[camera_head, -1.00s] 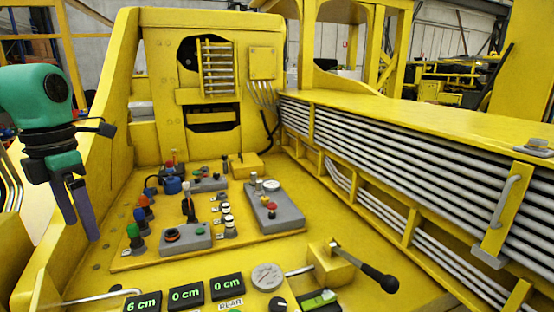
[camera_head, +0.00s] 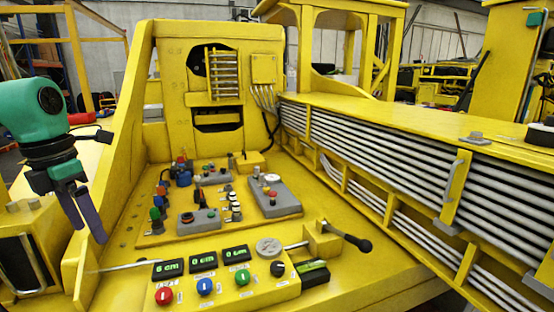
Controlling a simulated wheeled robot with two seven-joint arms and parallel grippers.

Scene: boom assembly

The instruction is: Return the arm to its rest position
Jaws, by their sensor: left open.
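My left gripper (camera_head: 88,229) hangs at the left of the head view, below a teal and black wrist. Its two dark fingers point down and are apart, with nothing between them. It is to the left of the yellow control panel (camera_head: 140,239) and appears clear of the controls. My right gripper is out of view.
The panel carries several buttons, a joystick (camera_head: 202,194), green displays (camera_head: 203,261), coloured knobs (camera_head: 205,287) and a black-handled lever (camera_head: 350,238). A sloping yellow side wall (camera_head: 129,130) stands beside my left gripper. A yellow boom with grey pipes (camera_head: 400,160) runs along the right.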

